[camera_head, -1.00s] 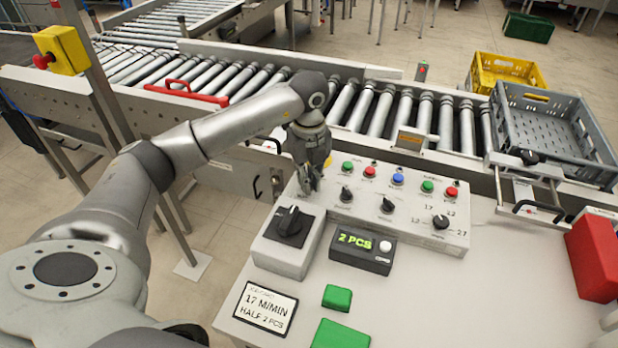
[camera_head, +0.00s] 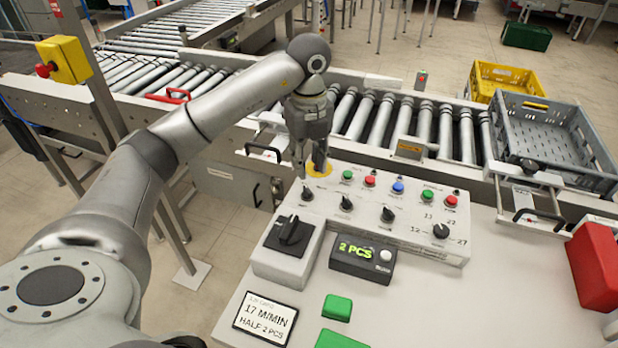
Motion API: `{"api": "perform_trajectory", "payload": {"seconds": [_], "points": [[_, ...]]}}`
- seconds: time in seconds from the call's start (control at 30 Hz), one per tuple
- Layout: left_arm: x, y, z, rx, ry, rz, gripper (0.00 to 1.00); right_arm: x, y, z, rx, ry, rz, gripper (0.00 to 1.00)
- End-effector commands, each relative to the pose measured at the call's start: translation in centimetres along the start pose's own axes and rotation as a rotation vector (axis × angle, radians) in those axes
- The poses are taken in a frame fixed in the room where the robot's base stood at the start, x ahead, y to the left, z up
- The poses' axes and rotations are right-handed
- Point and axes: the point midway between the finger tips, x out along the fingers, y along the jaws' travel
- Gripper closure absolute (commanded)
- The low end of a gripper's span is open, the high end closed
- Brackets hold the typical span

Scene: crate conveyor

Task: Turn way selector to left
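The sloped grey control panel (camera_head: 420,247) carries a row of small black knobs. The leftmost knob (camera_head: 307,194) sits just below my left gripper. The other knobs are at the middle (camera_head: 346,203), (camera_head: 388,214) and the right end (camera_head: 441,231). Their labels are too small to read, so I cannot tell which is the way selector. My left gripper (camera_head: 309,172) points down above the panel's left end, its fingers apart and empty, in front of a yellow disc (camera_head: 320,170). My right gripper is not in view.
A large black rotary switch (camera_head: 289,232) on a grey box and a "2 PCS" display (camera_head: 362,260) stand in front of the panel. Red, blue and green buttons line its back. The roller conveyor (camera_head: 405,122) lies behind, with a grey crate (camera_head: 560,160) at right.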

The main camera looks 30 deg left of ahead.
Motion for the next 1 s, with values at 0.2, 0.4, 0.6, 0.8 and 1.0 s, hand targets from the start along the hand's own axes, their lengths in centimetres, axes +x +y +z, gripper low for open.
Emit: {"api": "perform_trajectory", "payload": {"seconds": [0.2,0.4,0.6,0.8,1.0], "points": [[-3.0,-0.1,0.1,-0.002,-0.001,-0.001,0.69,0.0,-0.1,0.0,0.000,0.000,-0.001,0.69],[-3.8,0.0,0.0,-0.001,0.000,0.000,0.69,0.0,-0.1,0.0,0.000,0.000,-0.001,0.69],[-3.8,0.0,0.0,-0.001,0.001,0.000,0.69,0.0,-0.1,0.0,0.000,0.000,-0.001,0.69],[-3.8,0.0,0.0,-0.001,0.001,0.000,0.69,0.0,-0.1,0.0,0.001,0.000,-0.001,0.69],[-4.4,0.0,0.0,-0.001,0.001,0.000,0.69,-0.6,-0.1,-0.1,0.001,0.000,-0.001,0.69]]}}
